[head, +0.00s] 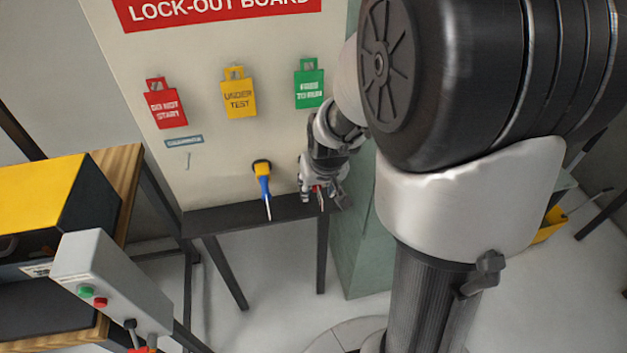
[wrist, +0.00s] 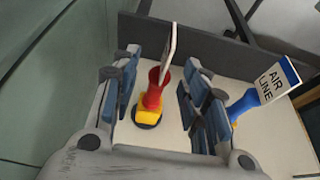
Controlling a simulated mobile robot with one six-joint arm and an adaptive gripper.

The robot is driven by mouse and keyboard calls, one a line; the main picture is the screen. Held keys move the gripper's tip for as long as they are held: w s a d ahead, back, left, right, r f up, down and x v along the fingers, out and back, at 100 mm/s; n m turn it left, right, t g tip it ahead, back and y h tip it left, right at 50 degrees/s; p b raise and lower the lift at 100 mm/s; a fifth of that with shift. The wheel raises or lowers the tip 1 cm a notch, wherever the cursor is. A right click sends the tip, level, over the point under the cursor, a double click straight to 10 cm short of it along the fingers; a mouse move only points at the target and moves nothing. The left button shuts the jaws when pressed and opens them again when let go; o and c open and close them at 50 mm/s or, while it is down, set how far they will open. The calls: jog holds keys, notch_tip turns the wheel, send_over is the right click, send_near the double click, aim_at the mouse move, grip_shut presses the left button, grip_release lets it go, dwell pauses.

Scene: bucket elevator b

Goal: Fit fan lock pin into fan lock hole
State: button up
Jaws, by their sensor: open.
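A red tagged pin (wrist: 155,90) with a yellow collar sits in a dark round socket on the lock-out board, between my fingers in the wrist view. Its tag is seen nearly edge-on, so I cannot read it or confirm it is the fan lock pin. My gripper (wrist: 160,92) is open, with one finger on each side of the red pin and gaps to both. In the head view my gripper (head: 322,196) is at the lower right of the board, mostly covering the red pin. I cannot make out the fan lock hole in either view.
A blue pin (wrist: 245,102) tagged AIR LINE stands close beside my right finger. The lock-out board (head: 215,150) carries red, yellow and green tags above a dark ledge (head: 235,216). A grey control box (head: 110,280) and yellow-topped case (head: 45,195) are at left.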

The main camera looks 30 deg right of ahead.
grip_shut()
dwell(0.4)
jog(key=shift+s+a, duration=0.2)
jog(key=shift+s, duration=0.5)
dwell(0.5)
jog(key=shift+s+a, duration=0.25)
jog(key=shift+s, duration=0.6)
jog(key=shift+s+a, duration=0.25)
jog(key=shift+s, duration=0.55)
jog(key=shift+s+a, duration=0.25)
jog(key=shift+s, duration=0.6)
jog(key=shift+s, duration=0.1)
jog(key=shift+s+a+b, duration=0.3)
jog(key=shift+s+b, duration=0.65)
jog(key=shift+s+a+b, duration=0.25)
jog(key=shift+s+b, duration=0.65)
